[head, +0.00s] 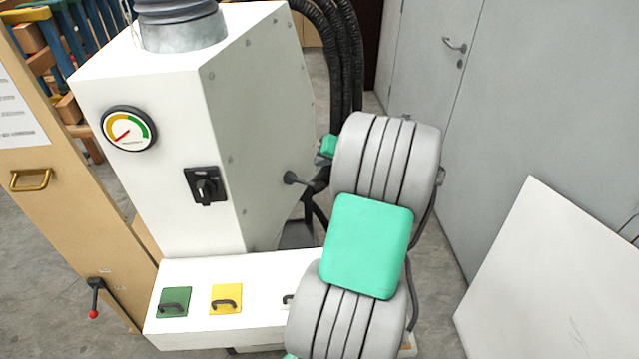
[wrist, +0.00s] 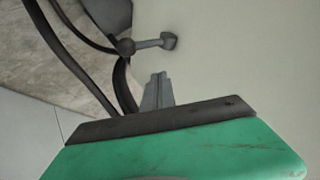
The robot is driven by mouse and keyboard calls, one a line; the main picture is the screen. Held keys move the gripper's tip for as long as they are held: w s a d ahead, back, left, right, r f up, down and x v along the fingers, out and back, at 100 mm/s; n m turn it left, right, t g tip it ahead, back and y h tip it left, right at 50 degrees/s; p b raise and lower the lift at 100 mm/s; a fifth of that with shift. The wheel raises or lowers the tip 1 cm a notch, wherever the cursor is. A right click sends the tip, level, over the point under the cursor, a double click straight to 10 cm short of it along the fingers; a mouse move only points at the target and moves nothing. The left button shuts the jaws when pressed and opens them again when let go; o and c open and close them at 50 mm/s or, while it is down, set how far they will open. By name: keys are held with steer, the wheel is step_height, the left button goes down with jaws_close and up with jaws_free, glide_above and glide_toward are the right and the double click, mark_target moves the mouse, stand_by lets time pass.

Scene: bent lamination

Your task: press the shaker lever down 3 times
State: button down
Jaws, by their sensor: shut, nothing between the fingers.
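The shaker lever (head: 301,182) is a dark grey rod on the side panel of the white machine, sticking out to the right in the head view. In the wrist view, the lever (wrist: 150,43) runs from a mount on the pale panel at its right to a round knob at its left. My gripper (wrist: 158,78) is shut and empty, its narrow grey fingers pointing toward the lever. A gap shows in the picture between the fingertips and the lever. In the head view my arm hides the gripper.
Black hoses (head: 345,60) hang behind the machine, close to the lever, and cables (wrist: 75,55) pass left of it. The machine front has a gauge (head: 129,129) and a rotary switch (head: 206,187). A red-knobbed handle (head: 94,298) is on the wooden cabinet. A white board (head: 560,275) stands at right.

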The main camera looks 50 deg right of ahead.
stand_by(0.4)
step_height(320, 180, up, 4)
steer(key=n+y+b, duration=0.1)
steer(key=n, duration=1.8)
steer(key=shift+d+f, duration=0.1)
steer(key=shift+f, duration=0.1)
steer(key=b, duration=0.4)
glide_above(322, 185)
step_height(322, 185, down, 8)
steer(key=shift+r, duration=0.1)
steer(key=shift+f+b, duration=0.4)
steer(key=shift+b, duration=0.05)
stand_by(0.3)
